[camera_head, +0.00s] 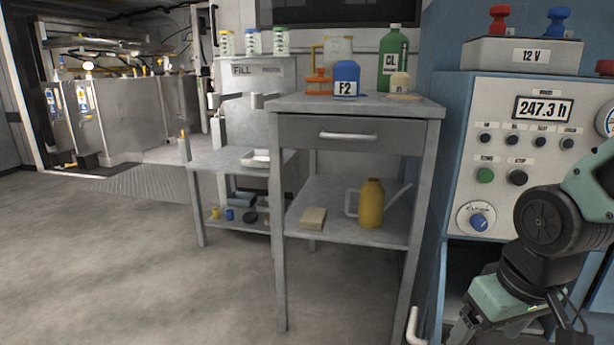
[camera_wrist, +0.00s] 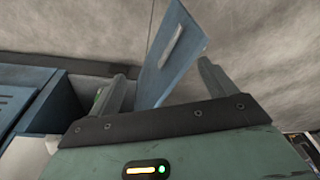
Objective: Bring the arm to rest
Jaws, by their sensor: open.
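My arm is at the lower right of the head view, folded in front of the control cabinet. Its green and black links bend down there, and the lower end is partly cut off by the picture's bottom edge. In the wrist view my gripper (camera_wrist: 165,86) is open, with its two dark fingers wide apart. A blue door (camera_wrist: 172,58) with a pale bar handle shows beyond and between the fingers. The fingers are not closed on it, and nothing is held.
The control cabinet (camera_head: 540,105) with a 247.3 readout stands close beside my arm. A grey bench (camera_head: 350,105) with a drawer bears bottles; a yellow oil can (camera_head: 371,204) is on its shelf. Open floor (camera_head: 110,260) lies left. A blue cabinet (camera_wrist: 50,105) is left in the wrist view.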

